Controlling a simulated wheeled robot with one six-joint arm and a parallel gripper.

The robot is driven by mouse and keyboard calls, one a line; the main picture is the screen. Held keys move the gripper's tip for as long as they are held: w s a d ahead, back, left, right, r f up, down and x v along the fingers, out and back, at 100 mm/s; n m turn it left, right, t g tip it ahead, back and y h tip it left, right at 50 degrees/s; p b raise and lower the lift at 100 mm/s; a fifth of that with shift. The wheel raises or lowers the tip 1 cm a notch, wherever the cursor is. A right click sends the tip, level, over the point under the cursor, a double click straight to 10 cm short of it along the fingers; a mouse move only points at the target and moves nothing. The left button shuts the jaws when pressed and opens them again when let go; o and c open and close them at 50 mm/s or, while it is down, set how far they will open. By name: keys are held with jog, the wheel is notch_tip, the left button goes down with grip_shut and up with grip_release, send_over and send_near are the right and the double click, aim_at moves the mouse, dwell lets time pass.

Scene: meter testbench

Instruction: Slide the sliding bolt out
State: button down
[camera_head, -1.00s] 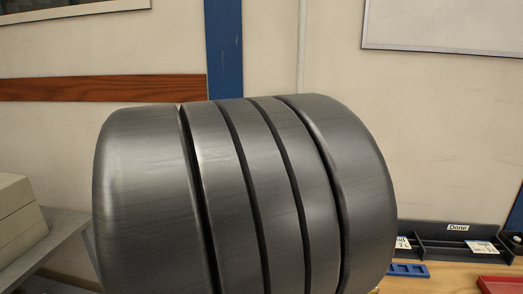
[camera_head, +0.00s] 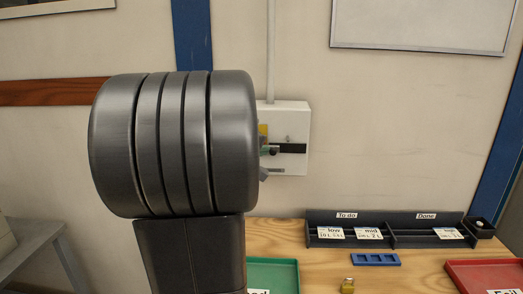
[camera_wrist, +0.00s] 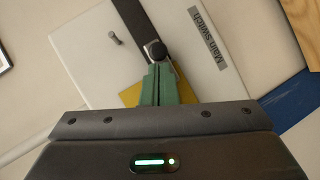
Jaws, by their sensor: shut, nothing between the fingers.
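The main switch box (camera_head: 296,118) is a white box on the wall, partly hidden behind my arm in the head view. A dark bar (camera_head: 289,148) crosses its front. In the wrist view, the box's white face (camera_wrist: 195,22) has a "Main switch" label (camera_wrist: 212,46). There, the dark sliding bolt bar (camera_wrist: 131,18) runs down to a round dark knob (camera_wrist: 156,50). My gripper's green fingers (camera_wrist: 158,80) are shut and empty, with their tips close to the knob. I cannot tell whether they touch it. A yellow piece (camera_wrist: 131,95) shows behind the fingers.
A conduit (camera_head: 270,50) runs up the wall.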

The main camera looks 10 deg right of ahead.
dwell(0.3)
jog(key=d+b, duration=0.1)
jog(key=d, duration=0.1)
jog(key=s+d+b, duration=0.1)
jog(key=d+b, duration=0.1)
jog(key=shift+s, duration=0.1)
dwell(0.4)
